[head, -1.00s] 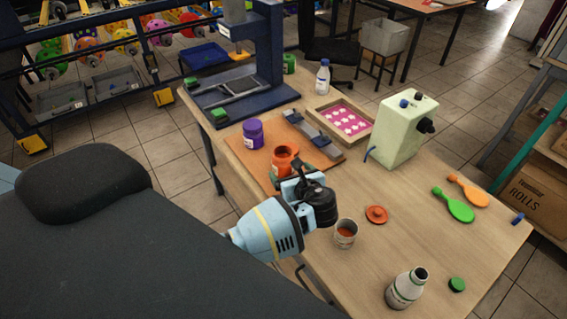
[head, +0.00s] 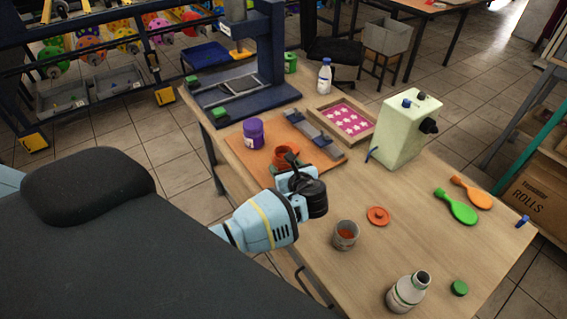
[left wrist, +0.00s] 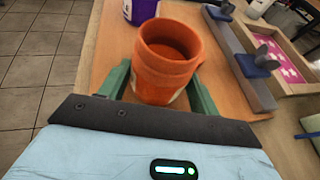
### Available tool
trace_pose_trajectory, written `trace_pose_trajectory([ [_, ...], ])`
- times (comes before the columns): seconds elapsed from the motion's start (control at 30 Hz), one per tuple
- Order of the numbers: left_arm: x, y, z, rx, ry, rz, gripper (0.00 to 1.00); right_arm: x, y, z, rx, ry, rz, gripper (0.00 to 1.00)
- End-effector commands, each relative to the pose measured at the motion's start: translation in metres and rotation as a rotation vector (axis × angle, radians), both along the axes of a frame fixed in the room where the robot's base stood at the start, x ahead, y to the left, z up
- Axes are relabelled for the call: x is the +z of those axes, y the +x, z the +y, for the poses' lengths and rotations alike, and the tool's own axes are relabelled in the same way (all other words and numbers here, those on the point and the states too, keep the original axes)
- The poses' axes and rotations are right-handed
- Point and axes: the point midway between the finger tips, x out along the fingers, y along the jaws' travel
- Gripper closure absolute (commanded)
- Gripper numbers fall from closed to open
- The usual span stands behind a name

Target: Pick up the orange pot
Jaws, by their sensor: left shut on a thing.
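The orange pot (left wrist: 165,75) is open-topped and stands upright between the two green fingers of my left gripper (left wrist: 160,88) in the left wrist view. The gripper is shut on the pot's sides. In the head view the pot (head: 284,153) is at the near part of the orange-brown board (head: 262,168), partly hidden by my gripper (head: 287,165). I cannot tell whether its base touches the board. My right gripper is not in view.
A purple jar (head: 253,133) stands just behind the pot on the board. An open can (head: 345,235), an orange lid (head: 378,216) and a bottle (head: 407,291) stand nearer on the table.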

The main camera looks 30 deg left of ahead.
Motion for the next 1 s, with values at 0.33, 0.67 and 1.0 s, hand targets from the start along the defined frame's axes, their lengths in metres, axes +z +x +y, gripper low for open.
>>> trace_pose_trajectory([
  [0.33,0.002,0.000,0.000,-0.001,0.000,-0.002,0.66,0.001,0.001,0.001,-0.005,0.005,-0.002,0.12],
  [0.67,0.037,0.001,0.000,0.000,0.000,-0.010,0.66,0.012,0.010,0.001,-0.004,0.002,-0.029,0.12],
  [1.0,0.046,-0.070,-0.005,-0.001,0.000,-0.007,0.66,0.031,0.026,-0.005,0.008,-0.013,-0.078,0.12],
])
